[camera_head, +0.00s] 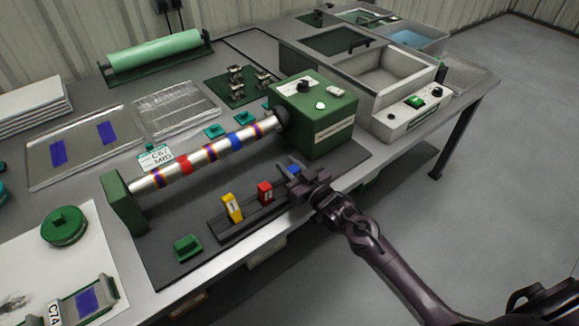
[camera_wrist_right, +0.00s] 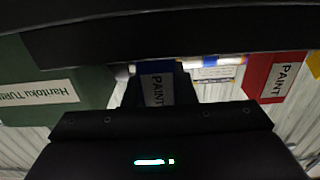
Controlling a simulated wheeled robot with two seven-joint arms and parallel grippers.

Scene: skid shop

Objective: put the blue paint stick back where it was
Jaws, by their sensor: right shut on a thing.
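The blue paint stick (camera_head: 292,169) shows as a small blue piece beside my right gripper (camera_head: 300,182), at the right end of the dark rack (camera_head: 246,223). In the right wrist view the blue paint stick (camera_wrist_right: 157,84), with a white PAINT label, is between the jaws of my right gripper, which is shut on it. The gripper hides its lower part, so I cannot tell whether it touches the rack. The yellow paint stick (camera_head: 232,207) and red paint stick (camera_head: 265,192) stand in the rack to the left. My left gripper is not in view.
A striped metal rod (camera_head: 207,153) runs behind the rack to a green machine housing (camera_head: 321,128). A small green block (camera_head: 187,247) lies left of the rack. A grey basin unit (camera_head: 386,75) stands farther right. The floor at right is clear.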

